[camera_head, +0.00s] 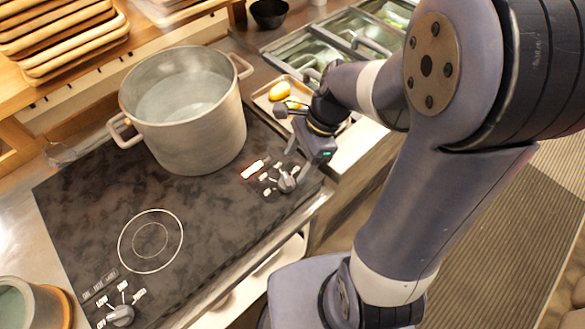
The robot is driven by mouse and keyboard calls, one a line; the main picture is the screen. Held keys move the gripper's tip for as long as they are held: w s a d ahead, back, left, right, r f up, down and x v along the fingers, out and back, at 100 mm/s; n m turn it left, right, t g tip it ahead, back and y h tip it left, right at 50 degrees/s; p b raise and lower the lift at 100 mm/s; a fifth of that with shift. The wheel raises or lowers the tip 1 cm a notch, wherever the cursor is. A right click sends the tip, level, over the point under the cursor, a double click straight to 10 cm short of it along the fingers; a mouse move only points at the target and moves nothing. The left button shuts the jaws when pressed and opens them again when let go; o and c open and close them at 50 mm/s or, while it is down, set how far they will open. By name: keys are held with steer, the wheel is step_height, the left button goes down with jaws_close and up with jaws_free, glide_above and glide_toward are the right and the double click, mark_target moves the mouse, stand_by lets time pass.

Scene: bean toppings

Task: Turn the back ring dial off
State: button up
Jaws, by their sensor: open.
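The back ring dial (287,183) is a small grey knob on the dark cooktop (85,200), near its right edge. White label marks surround it, too small to read, and a red-orange light (253,169) glows beside it. A large pot of water (195,140) stands on the back part of the cooktop and hides the back ring. My gripper (290,163) is open, close beside and above the back dial. I cannot tell whether a finger touches the dial.
The bare front ring (150,241) and front dial (121,316) lie toward the lower left. A small tray (268,101) with yellow food is just behind my gripper. Wooden trays (65,40) are stacked at upper left; food bins (330,50) stand at the back.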

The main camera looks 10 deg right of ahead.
mark_target(288, 178)
steer(key=x, duration=0.5)
steer(key=c, duration=1)
